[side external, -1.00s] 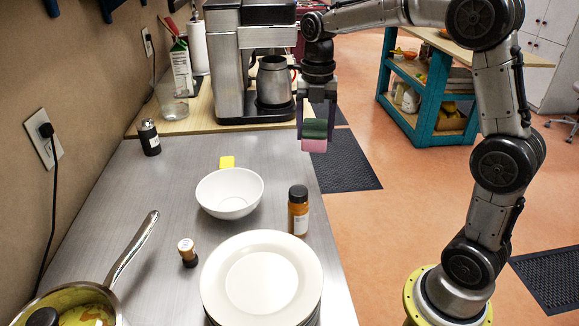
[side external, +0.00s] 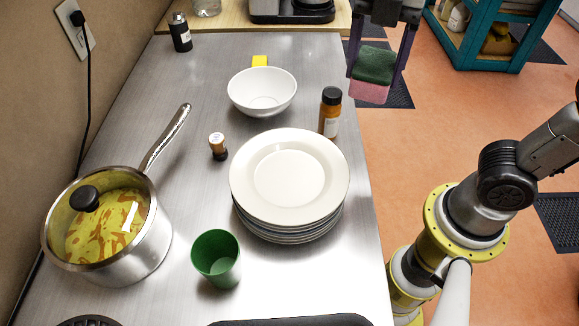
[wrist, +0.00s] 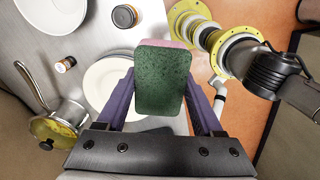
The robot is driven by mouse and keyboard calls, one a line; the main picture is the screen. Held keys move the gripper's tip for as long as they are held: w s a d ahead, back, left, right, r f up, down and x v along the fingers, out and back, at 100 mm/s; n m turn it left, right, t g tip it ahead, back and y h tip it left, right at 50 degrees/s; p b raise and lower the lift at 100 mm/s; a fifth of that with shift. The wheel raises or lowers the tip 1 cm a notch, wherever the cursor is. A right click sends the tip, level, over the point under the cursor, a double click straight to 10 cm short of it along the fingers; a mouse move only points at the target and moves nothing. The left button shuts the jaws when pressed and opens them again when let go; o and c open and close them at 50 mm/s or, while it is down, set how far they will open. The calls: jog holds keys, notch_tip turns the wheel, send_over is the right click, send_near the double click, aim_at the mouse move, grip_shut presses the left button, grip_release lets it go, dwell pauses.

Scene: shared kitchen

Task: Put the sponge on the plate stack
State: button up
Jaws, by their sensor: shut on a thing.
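My gripper (side external: 378,72) is shut on the sponge (side external: 374,66), at the upper right in the side external view. The sponge has a green face and a pink layer. In the wrist view, the sponge (wrist: 163,80) fills the space between the purple fingers of my gripper (wrist: 162,92). The plate stack (side external: 290,178) is several white plates at the right part of the steel counter. The sponge is apart from it, raised and out toward the counter's right edge. The top plate (wrist: 105,82) shows behind the sponge in the wrist view, partly hidden.
A bottle with a dark cap (side external: 330,113) stands just behind the plates. A white bowl (side external: 262,92) and a small bottle (side external: 218,147) are nearby. A lidded pot (side external: 108,232) and a green cup (side external: 216,258) stand at left and front. Bare counter (side external: 190,165) lies between pot and plates.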

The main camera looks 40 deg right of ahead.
jog(key=s+a+r+n, duration=0.35)
jog(key=s+a, duration=0.25)
jog(key=s, duration=0.2)
send_over(289, 171)
jog(key=f, duration=1)
jog(key=shift+s+d, duration=0.25)
jog(key=shift+s, duration=0.05)
jog(key=shift+w+a+f, duration=0.15)
jog(key=shift+f, duration=0.85)
jog(key=shift+w+a+f, duration=0.1)
jog(key=shift+w+f, duration=0.05)
jog(key=shift+f, duration=0.8)
jog(key=shift+f, duration=0.15)
jog(key=o, duration=1.3)
